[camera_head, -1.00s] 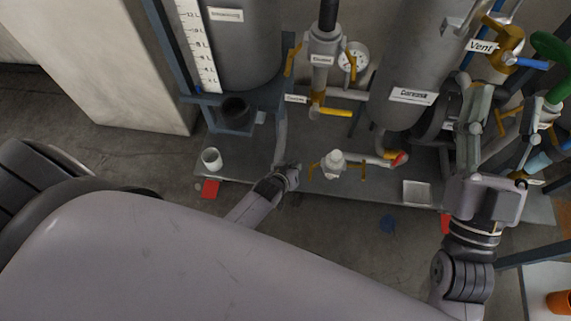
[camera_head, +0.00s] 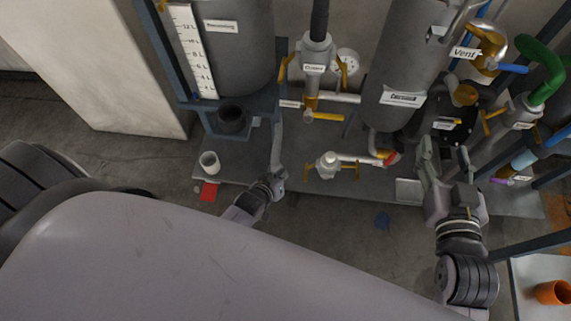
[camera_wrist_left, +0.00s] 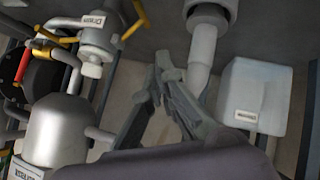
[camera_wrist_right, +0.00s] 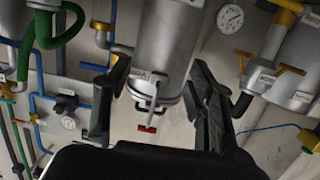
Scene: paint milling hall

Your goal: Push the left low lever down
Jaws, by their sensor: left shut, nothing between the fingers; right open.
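Low on the skid is a white-capped fitting (camera_head: 328,163) with a yellow lever on each side. The left low lever (camera_head: 297,171) points out to the left, roughly level in the head view. My left gripper (camera_head: 278,178) is shut and empty, to the left of this lever and apart from it in the picture. Its closed fingers also show in the left wrist view (camera_wrist_left: 163,68). I cannot tell their height relative to the lever. My right gripper (camera_head: 446,148) is open and empty near the right tank's base; its spread fingers show in the right wrist view (camera_wrist_right: 157,85).
Two more yellow levers flank the upper labelled valve (camera_head: 316,68). A grey tank (camera_head: 240,40) stands left and another (camera_head: 398,75) right. A white cup (camera_head: 209,162) and red piece (camera_head: 209,192) are at the front left. A shallow tray (camera_head: 408,191) sits near my right gripper.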

